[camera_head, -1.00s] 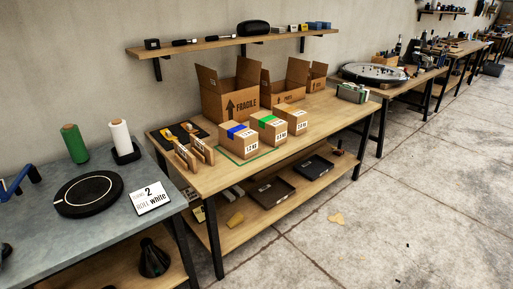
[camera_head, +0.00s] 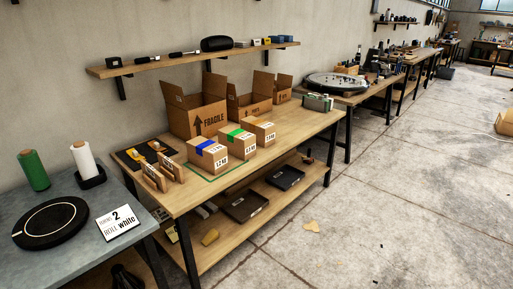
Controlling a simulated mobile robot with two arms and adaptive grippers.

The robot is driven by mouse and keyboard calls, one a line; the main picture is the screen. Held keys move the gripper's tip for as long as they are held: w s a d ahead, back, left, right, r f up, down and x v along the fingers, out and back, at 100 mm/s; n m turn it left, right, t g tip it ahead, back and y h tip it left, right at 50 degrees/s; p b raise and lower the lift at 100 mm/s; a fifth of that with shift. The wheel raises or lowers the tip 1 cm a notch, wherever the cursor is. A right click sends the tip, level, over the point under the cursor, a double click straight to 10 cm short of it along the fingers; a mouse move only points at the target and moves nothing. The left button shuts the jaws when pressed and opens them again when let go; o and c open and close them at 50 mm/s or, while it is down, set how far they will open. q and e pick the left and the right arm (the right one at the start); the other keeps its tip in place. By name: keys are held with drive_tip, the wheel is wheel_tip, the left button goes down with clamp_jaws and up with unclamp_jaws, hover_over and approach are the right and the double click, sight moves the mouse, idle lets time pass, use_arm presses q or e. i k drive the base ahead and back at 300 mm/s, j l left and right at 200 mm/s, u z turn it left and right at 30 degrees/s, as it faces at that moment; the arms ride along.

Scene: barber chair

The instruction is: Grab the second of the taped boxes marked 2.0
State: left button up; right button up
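Three small closed cardboard boxes stand in a row on the wooden workbench (camera_head: 290,131). A green outline (camera_head: 207,178) on the bench runs around the front of the boxes. Neither of my grippers is in view.
Open cartons (camera_head: 198,114) stand behind the boxes. Wooden tape holders (camera_head: 160,172) are at the bench's left end. A grey table (camera_head: 62,198) at left holds a black turntable (camera_head: 50,222), film rolls and a sign (camera_head: 118,221). Concrete floor (camera_head: 390,215) at right is mostly clear.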

sight(265, 130)
drive_tip(key=i+l+u, duration=0.15)
drive_tip(key=u, duration=0.3)
drive_tip(key=i+l+u, duration=0.15)
drive_tip(key=u, duration=0.3)
drive_tip(key=i+l+u, duration=0.1)
drive_tip(key=l+u, duration=0.2)
drive_tip(key=u, duration=0.15)
